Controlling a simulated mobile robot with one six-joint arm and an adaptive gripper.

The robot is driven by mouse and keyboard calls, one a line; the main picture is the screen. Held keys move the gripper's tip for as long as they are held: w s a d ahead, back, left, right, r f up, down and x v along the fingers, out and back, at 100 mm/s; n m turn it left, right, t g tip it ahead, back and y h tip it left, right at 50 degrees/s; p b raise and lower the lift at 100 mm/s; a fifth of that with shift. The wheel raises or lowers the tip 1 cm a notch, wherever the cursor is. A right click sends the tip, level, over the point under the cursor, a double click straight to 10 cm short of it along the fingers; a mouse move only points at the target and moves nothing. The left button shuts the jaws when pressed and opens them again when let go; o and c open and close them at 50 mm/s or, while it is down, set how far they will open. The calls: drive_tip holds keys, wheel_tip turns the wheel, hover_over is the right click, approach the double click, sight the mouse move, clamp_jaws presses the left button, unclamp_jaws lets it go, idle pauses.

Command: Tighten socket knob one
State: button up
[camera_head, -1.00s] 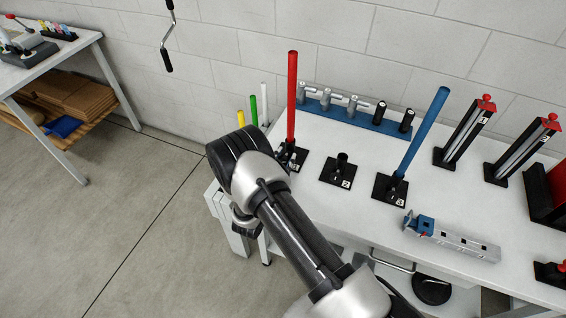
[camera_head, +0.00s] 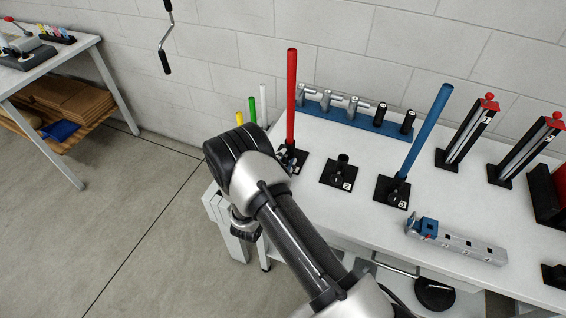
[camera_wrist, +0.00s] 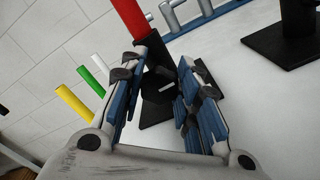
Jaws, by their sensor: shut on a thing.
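Socket one (camera_head: 297,157) is a black base at the left of the white table, with a tall red rod (camera_head: 291,95) standing upright in it. My arm hides part of this socket in the head view. In the wrist view, my gripper (camera_wrist: 162,70) has its blue-padded fingers on either side of the socket's dark lower part, just below the red rod (camera_wrist: 128,15). The gripper is shut on the socket's knob, which is small, dark and mostly hidden between the fingers.
Socket two (camera_head: 342,172) is empty, and socket three (camera_head: 391,191) holds a leaning blue rod (camera_head: 427,130). A blue rack (camera_head: 365,122) stands behind them. Yellow, green and white rods (camera_head: 253,110) stand at the table's left end. A blue-and-grey fixture (camera_head: 455,240) lies near the front edge.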

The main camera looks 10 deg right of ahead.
drive_tip(key=o, duration=1.1)
drive_tip(key=v, duration=1.2)
